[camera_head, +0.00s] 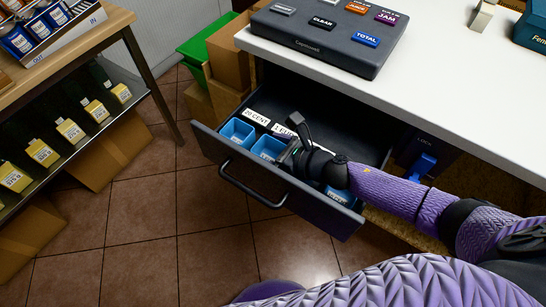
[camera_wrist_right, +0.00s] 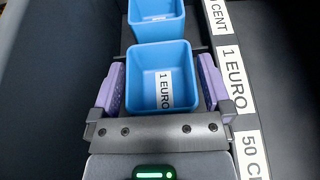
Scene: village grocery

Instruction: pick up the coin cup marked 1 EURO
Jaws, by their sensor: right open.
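The 1 EURO coin cup (camera_wrist_right: 162,60) is a square blue cup in the open drawer, with a 1 EURO label inside it and a 1 EURO strip (camera_wrist_right: 232,80) on the drawer beside it. My right gripper (camera_wrist_right: 160,88) is open, with one purple finger on each side of this cup. I cannot tell whether the fingers touch its walls. In the head view the cup (camera_head: 266,147) is partly hidden by my right gripper (camera_head: 290,155), which reaches down into the drawer. My left gripper is not in view.
Another blue cup (camera_head: 237,132) stands beside it by the 20 CENT label (camera_head: 257,117); a further blue cup (camera_head: 340,195) is partly behind my wrist. The drawer front (camera_head: 275,185) has a black handle. The white counter (camera_head: 440,90) carries a cash register (camera_head: 330,32).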

